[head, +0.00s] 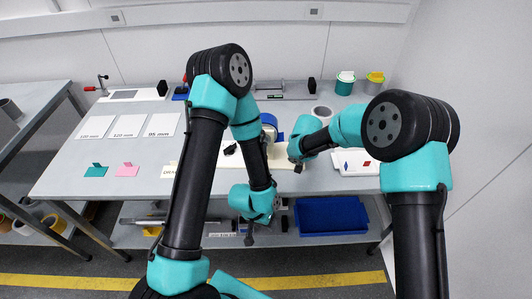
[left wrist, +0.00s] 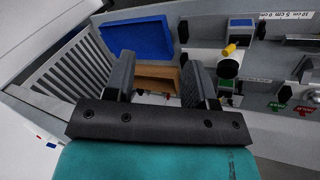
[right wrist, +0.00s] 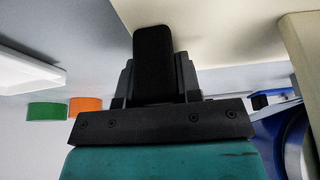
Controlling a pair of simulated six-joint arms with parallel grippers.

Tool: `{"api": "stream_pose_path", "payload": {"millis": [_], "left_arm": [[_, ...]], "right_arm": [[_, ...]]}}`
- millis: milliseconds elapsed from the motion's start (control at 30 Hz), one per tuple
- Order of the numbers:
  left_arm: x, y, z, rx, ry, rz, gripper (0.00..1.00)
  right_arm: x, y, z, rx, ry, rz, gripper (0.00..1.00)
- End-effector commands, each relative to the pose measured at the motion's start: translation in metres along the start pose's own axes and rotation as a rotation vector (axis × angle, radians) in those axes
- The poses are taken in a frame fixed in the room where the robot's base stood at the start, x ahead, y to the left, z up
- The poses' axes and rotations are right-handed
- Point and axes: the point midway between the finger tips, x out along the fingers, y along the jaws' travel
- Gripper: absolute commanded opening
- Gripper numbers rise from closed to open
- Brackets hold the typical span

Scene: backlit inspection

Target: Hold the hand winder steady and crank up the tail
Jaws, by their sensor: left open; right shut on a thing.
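A blue rounded part (head: 269,119), which looks like the hand winder, shows on the table behind my left arm. Most of it is hidden. A blue round part also shows at the lower right of the right wrist view (right wrist: 280,145). My right gripper (head: 296,165) is over the table, just right of it, shut on a black block-like piece (right wrist: 152,60); I cannot tell whether this is the crank's handle. My left gripper (head: 249,238) is open and empty, low at the table's front edge; its fingers are apart in the left wrist view (left wrist: 158,85). I cannot make out the tail.
White cards (head: 162,125) and teal (head: 95,171) and pink (head: 127,170) pieces lie at the table's left. A white tray (head: 352,168) lies at the right. Teal (head: 345,83) and yellow (head: 375,83) lidded pots stand behind. A blue bin (head: 325,217) sits on the lower shelf.

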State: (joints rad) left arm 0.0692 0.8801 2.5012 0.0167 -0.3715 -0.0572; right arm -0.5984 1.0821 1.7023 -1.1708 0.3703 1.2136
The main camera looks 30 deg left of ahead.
Motion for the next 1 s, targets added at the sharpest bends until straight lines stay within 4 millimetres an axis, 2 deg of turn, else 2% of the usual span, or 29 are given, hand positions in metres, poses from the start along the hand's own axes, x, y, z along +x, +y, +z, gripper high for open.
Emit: {"api": "stream_pose_path", "payload": {"millis": [100, 300, 600, 867, 1000], "left_arm": [[-0.01, 0.026, -0.017, 0.105, 0.05, 0.003, 0.55], [-0.027, 0.07, -0.039, 0.271, 0.131, 0.008, 0.55], [-0.053, 0.116, -0.062, 0.413, 0.257, -0.001, 0.55], [-0.086, 0.101, -0.085, 0.278, 0.423, -0.092, 0.55], [-0.11, 0.087, -0.097, 0.176, 0.528, -0.167, 0.55]], "right_arm": [[0.001, 0.0, 0.001, 0.0, -0.003, 0.0, 0.03], [0.002, 0.0, 0.002, 0.0, -0.003, 0.0, 0.03], [0.002, 0.0, 0.002, 0.0, -0.004, 0.0, 0.03], [0.002, 0.0, 0.002, 0.0, -0.004, 0.0, 0.03], [0.002, 0.0, 0.002, 0.0, -0.004, 0.0, 0.03]]}}
